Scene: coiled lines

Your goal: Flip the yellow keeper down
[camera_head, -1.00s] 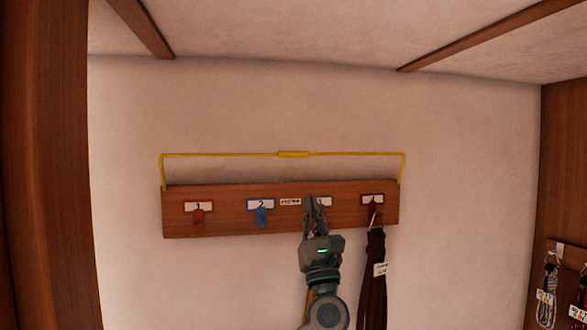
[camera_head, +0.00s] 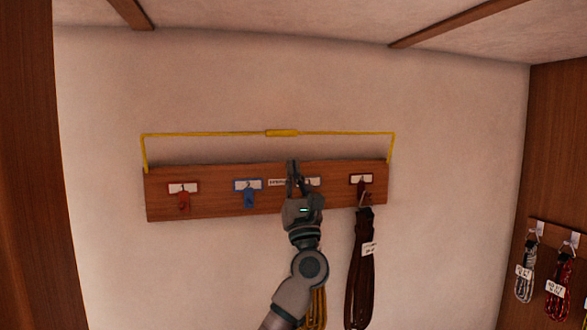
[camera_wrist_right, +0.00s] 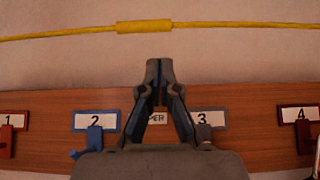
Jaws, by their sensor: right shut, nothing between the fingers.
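The yellow keeper (camera_head: 340,133) is a thin bar frame raised above the wooden hook board (camera_head: 220,207), with a thicker grip (camera_head: 281,133) at its middle. Its two side legs come down to the board's ends. My right gripper (camera_head: 292,163) is shut and empty in front of the board, between hooks 2 and 3, with its tips below the grip. In the right wrist view the shut fingertips (camera_wrist_right: 159,64) point up toward the yellow grip (camera_wrist_right: 144,26), with a visible gap between them. My left gripper is out of view.
The board has a red hook (camera_head: 183,201), a blue hook (camera_head: 249,198) and a dark red hook holding a dark coiled line (camera_head: 360,270). A yellow coil (camera_head: 316,308) hangs partly behind my right arm. More coils (camera_head: 525,283) hang at the right wall.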

